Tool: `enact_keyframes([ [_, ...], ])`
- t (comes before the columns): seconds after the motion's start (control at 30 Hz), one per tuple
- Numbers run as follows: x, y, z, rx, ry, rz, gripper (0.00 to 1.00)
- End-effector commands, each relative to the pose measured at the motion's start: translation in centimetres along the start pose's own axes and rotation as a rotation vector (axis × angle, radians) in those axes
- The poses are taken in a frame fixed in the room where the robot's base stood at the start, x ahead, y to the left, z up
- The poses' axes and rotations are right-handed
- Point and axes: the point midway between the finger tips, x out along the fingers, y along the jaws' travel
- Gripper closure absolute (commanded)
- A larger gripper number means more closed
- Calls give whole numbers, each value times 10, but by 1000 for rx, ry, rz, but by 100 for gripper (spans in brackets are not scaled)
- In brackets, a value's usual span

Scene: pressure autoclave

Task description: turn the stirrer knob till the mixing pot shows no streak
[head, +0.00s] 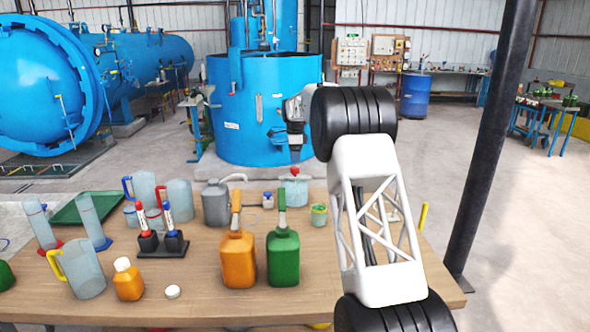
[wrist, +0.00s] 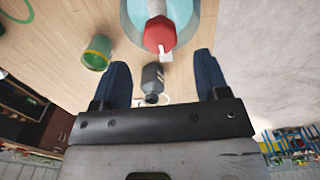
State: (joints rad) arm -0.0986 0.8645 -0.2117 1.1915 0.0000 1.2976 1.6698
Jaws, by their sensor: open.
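The mixing pot (head: 293,196) stands near the far edge of the table, pale with a red top. In the wrist view the red stirrer knob (wrist: 158,35) sits on the pot's pale blue rim (wrist: 131,18), with a white tab pointing toward my gripper. The upper part of the pot is cut off there. No streak can be made out. My gripper (head: 295,154) points down above the pot in the head view. In the wrist view its dark blue fingers (wrist: 163,76) are wide apart and empty, with the knob beyond their tips, apart from them.
A green cup (head: 319,214) stands close to the pot. A grey bottle (wrist: 152,78) shows between the fingers, below them. An orange bottle (head: 239,258), a green bottle (head: 283,257) and a grey jug (head: 215,203) stand nearby. The table's front left holds beakers and markers.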

Motion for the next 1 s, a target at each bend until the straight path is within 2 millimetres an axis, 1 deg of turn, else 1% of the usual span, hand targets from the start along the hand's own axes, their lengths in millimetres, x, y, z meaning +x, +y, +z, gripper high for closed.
enact_keyframes([
  [0.2,28,0,0,0,0,3,32],
  [0.5,56,0,0,0,0,0,32],
  [0.67,62,0,0,0,0,-1,32],
  [0.93,62,0,0,0,0,-1,32],
  [1.0,62,0,0,0,0,-1,43],
])
